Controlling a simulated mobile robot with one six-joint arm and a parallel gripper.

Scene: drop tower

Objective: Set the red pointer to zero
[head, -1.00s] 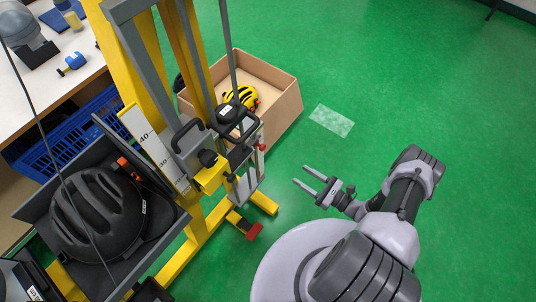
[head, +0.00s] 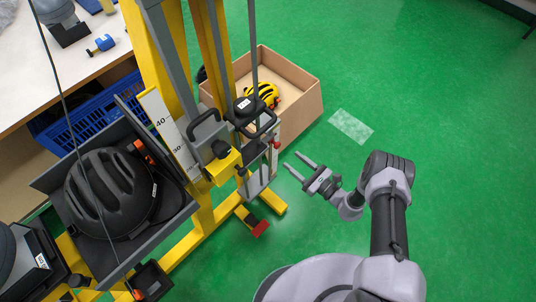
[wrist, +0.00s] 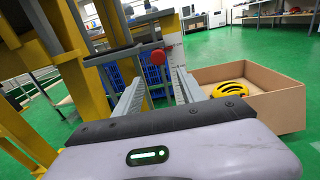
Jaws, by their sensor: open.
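The red pointer (head: 276,144) is a small red piece at the right side of the tower's carriage, by a narrow upright pale scale (head: 274,160). In the wrist view it shows as a round red knob (wrist: 158,57) ahead, between the lines of my fingers, with a white marked strip (wrist: 173,45) behind it to the right. Its reading is too small to make out. My gripper (head: 293,163) is open and empty, just right of the pointer in the head view, with a gap between them.
The yellow and grey drop tower (head: 203,195) stands left of my gripper. A cardboard box (head: 305,110) with a yellow helmet (head: 263,95) sits behind it. A black helmet (head: 105,190) lies in a grey tray at left.

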